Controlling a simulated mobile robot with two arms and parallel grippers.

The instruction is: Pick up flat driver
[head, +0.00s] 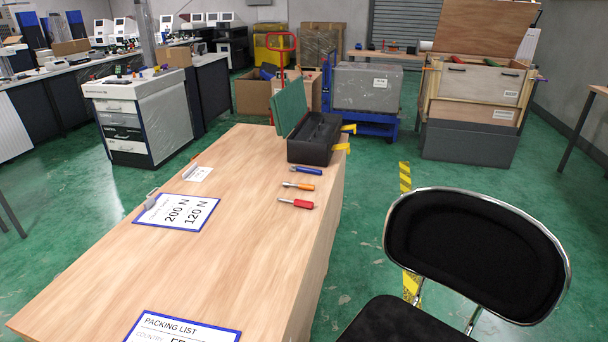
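Several hand tools lie in a column on the wooden table (215,242), in front of the toolbox. One has a red handle (302,204), one an orange handle (304,187), and one is blue (307,170). The red and orange ones have metal shafts pointing left. The tips are too small to tell which one is the flat driver. Neither of my grippers is in view.
An open black toolbox (318,151) with a green lid (289,106) stands at the table's far end. Signs (178,212) and a packing list (181,328) lie on the table. A black chair (474,250) stands right of it. The table's middle is clear.

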